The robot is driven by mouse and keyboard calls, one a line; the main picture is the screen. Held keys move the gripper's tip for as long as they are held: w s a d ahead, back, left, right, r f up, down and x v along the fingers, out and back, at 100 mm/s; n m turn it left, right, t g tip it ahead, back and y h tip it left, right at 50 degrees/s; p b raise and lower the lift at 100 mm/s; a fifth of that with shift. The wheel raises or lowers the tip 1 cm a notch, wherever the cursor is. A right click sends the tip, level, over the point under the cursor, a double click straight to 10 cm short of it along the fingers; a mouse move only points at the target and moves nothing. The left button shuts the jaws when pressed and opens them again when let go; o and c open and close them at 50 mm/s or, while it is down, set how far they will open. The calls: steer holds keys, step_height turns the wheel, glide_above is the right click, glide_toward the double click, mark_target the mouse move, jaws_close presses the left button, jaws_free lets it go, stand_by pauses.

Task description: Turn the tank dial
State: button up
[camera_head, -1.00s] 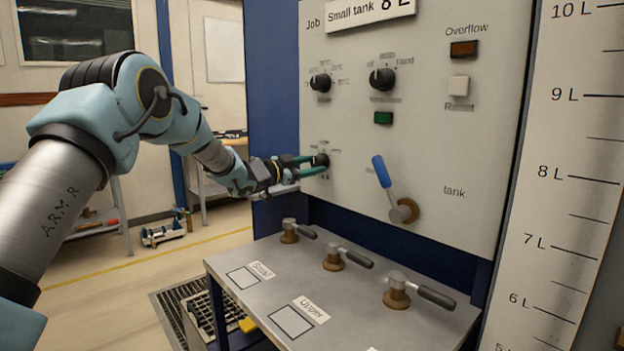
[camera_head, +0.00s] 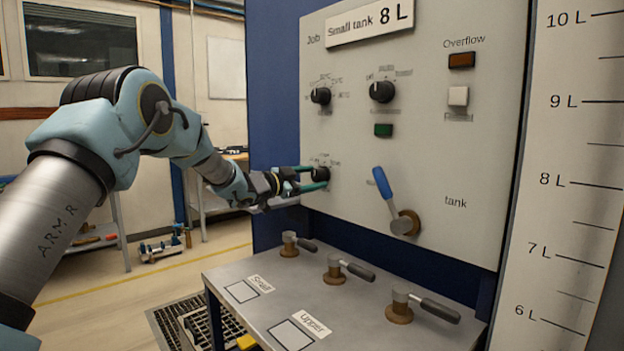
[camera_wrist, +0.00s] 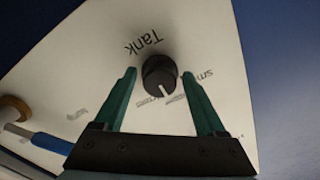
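The tank dial (camera_wrist: 159,74) is a black round knob under the word "Tank" in the wrist view. Its white pointer line points down and slightly right in that picture, near a label beginning "sm". In the head view the dial (camera_head: 320,174) is at the lower left of the grey panel. My gripper (camera_wrist: 159,76) has its two green fingers on either side of the dial, with a visible gap on each side. It is open and around the dial; in the head view my gripper (camera_head: 319,177) is at the panel face.
Two other black knobs, left (camera_head: 320,96) and right (camera_head: 382,91), sit above. A blue-handled lever (camera_head: 384,184) is to the right. Below, a metal bench (camera_head: 232,270) carries three valves with grey handles. A level scale (camera_head: 570,130) stands at the right.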

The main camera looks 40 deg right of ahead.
steer(key=shift+o, duration=0.4)
steer(key=shift+a, duration=0.35)
steer(key=a+b, duration=0.3)
steer(key=a, duration=0.7)
steer(key=shift+w, duration=0.3)
